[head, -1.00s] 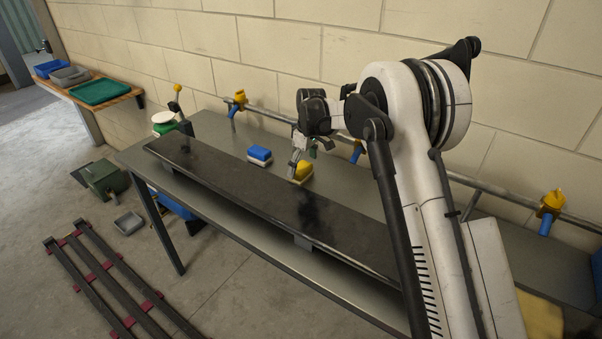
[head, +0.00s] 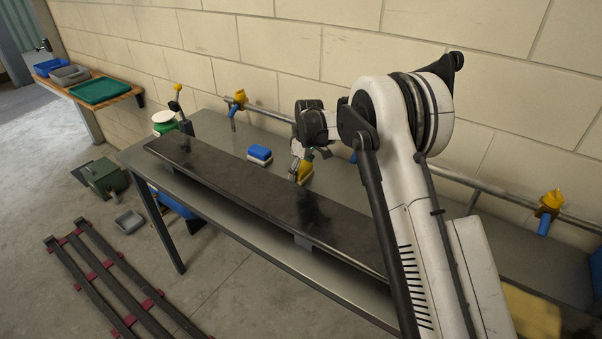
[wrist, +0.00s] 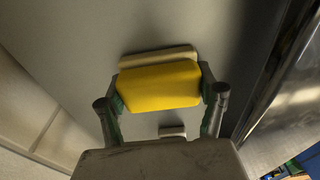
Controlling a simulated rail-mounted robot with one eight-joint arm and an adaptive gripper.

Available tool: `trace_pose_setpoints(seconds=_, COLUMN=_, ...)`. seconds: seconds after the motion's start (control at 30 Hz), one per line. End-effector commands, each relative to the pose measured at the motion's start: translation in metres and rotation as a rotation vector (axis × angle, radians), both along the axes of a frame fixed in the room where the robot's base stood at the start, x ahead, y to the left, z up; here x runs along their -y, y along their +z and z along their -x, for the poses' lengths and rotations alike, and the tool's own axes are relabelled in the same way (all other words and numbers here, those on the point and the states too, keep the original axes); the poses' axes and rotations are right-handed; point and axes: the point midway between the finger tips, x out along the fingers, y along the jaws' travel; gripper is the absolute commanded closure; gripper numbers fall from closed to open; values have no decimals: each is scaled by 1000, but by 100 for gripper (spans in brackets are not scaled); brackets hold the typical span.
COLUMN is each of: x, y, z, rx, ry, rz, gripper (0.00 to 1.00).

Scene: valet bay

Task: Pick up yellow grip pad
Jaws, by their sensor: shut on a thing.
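The yellow grip pad (wrist: 158,86) is a yellow block with a pale base, seen close up in the wrist view. My gripper (wrist: 160,92) has one finger against each side of it and is shut on it. In the head view the yellow grip pad (head: 305,170) is at the bench, behind the black bar, partly hidden by my gripper (head: 299,166). I cannot tell whether its base still touches the bench.
A blue pad (head: 260,153) with a pale base lies to the left on the grey bench (head: 215,128). A long black bar (head: 250,196) runs along the bench front. A pipe with yellow-capped taps (head: 550,201) runs along the wall behind.

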Motion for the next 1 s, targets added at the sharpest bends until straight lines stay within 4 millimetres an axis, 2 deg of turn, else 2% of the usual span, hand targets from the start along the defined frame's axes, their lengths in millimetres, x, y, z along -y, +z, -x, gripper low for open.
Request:
trace_pose_setpoints(seconds=0.27, x=0, y=5, z=0, rx=0, ry=0, rz=0, gripper=61)
trace_pose_setpoints(seconds=0.43, x=0, y=21, z=0, rx=0, ry=0, rz=0, gripper=61)
trace_pose_setpoints(seconds=0.53, x=0, y=39, z=0, rx=0, ry=0, rz=0, gripper=61)
trace_pose_setpoints(seconds=0.7, x=-28, y=60, z=21, rx=0, ry=3, rz=0, gripper=61)
trace_pose_setpoints(seconds=1.0, x=-67, y=90, z=51, rx=0, ry=3, rz=0, gripper=61)
